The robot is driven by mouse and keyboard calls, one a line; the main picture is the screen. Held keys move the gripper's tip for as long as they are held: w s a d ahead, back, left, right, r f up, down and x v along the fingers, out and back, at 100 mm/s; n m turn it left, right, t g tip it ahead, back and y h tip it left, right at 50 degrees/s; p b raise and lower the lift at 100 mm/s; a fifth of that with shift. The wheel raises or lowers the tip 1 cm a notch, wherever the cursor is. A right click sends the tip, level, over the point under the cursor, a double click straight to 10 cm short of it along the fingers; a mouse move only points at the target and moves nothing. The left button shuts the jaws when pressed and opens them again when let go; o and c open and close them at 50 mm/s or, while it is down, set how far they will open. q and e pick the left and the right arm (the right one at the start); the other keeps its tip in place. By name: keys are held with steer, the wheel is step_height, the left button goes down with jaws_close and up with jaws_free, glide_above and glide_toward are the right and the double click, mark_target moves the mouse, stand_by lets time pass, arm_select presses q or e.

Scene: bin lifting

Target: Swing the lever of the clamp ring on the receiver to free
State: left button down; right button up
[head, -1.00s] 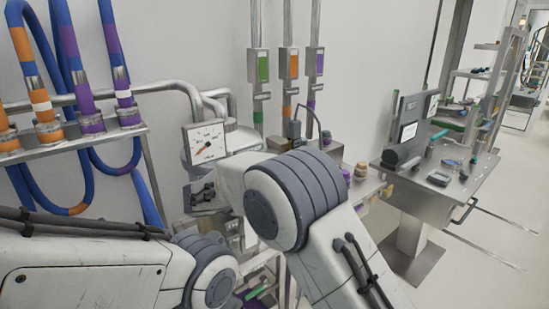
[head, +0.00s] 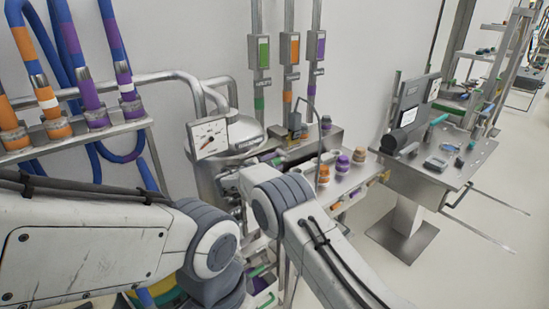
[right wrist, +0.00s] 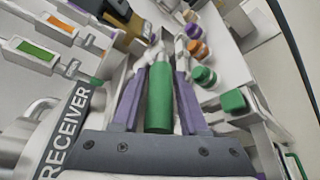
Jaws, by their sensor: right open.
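A green cylindrical grip (right wrist: 160,97), apparently the clamp ring's lever, lies lengthwise between the two purple-grey fingers of my right gripper (right wrist: 158,92). The fingers are open, one on each side of the grip; contact is not clear. In the head view my right gripper (head: 265,160) is small beside the receiver, partly hidden by my arm. My left gripper is out of view.
A bench behind holds orange and purple jars (head: 342,165). Three labelled pipes (head: 291,50) run up the wall. A hose rack (head: 75,140) stands at left. A second bench with instruments (head: 445,165) stands at right, with open floor beyond it.

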steer(key=shift+w+d, duration=0.15)
jaws_close()
steer(key=shift+f, duration=0.2)
stand_by(1.2)
